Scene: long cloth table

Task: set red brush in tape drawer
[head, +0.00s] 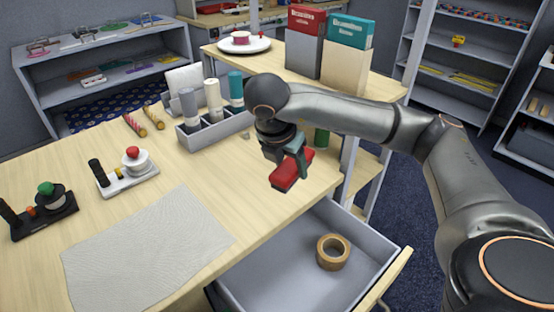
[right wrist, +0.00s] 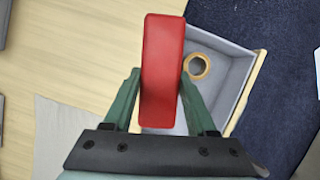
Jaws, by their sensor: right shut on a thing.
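The red brush (head: 291,171) is a flat red block held in my right gripper (head: 287,152) over the table's right edge. The right wrist view shows the brush (right wrist: 163,70) long-ways between the two green fingers of the right gripper (right wrist: 158,95). My right gripper is shut on it. The drawer (head: 243,281) is pulled open below and in front, with a roll of brown tape (head: 333,252) inside. The drawer (right wrist: 236,75) and tape (right wrist: 207,66) also show in the right wrist view, partly behind the brush. My left gripper is not in view.
A grey cloth (head: 147,247) lies on the table (head: 87,159). A grey divided holder (head: 214,132) with several bottles stands behind. Two small stands, one white (head: 128,177) and one black (head: 42,219), sit at left. The drawer is clear apart from the tape.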

